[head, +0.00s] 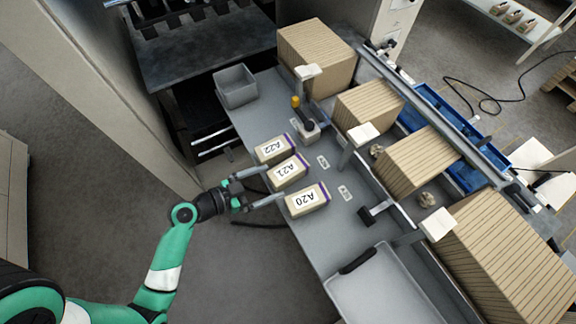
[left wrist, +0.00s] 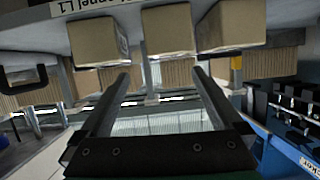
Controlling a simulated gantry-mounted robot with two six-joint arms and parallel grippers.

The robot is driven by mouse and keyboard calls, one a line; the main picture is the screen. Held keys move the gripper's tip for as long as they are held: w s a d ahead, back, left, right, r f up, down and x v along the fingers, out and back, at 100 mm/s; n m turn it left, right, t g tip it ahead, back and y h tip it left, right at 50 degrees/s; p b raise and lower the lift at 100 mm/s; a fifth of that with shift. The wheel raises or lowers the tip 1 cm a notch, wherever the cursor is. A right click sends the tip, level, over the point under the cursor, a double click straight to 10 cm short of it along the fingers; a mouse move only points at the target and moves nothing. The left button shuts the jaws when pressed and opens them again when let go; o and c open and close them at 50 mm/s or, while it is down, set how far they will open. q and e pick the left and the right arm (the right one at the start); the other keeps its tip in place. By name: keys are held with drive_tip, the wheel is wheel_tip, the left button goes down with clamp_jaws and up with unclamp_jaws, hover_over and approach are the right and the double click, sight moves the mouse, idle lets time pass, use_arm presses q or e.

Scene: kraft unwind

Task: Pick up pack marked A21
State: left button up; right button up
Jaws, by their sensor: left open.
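The pack marked A21 (head: 287,171) is a tan box with a white label and a purple edge. It lies on the grey bench between pack A22 (head: 274,150) and pack A20 (head: 307,200). My left gripper (head: 274,183) is open and empty, with its fingers pointing toward the row from the bench's near edge. In the left wrist view, the middle box (left wrist: 168,30) lies ahead of the gap between the fingertips (left wrist: 161,75), and nothing is between the fingers. Its label is not visible there. My right gripper is not in view.
Large ribbed kraft stacks (head: 415,162) stand behind, with blue trays (head: 437,105) beyond. A grey tray (head: 385,290) sits at the near right.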

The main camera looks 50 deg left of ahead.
sight(276, 177)
use_arm(q)
drive_tip(key=f+b, duration=0.1)
drive_tip(key=a+f+n+b, duration=0.1)
drive_tip(key=shift+s+a+f+y+b, duration=0.1)
drive_tip(key=shift+s+f+y+b, duration=0.05)
drive_tip(key=shift+s+y+b, duration=0.2)
drive_tip(key=x, duration=0.4)
drive_tip(key=shift+w+r, duration=0.15)
drive_tip(key=shift+r, duration=0.2)
drive_tip(key=shift+a+f+p+x, duration=0.1)
drive_tip(key=shift+p+x, duration=0.05)
drive_tip(key=shift+x, duration=0.8)
drive_tip(key=shift+a+f+p+x, duration=0.1)
drive_tip(key=shift+x, duration=0.85)
drive_tip(key=shift+a+f+p+x, duration=0.1)
drive_tip(key=shift+a+p+x, duration=0.05)
drive_tip(key=shift+x, duration=0.8)
drive_tip(key=shift+d, duration=0.2)
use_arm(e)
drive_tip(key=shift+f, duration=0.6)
use_arm(q)
drive_tip(key=shift+c, duration=0.3)
drive_tip(key=c, duration=1.5)
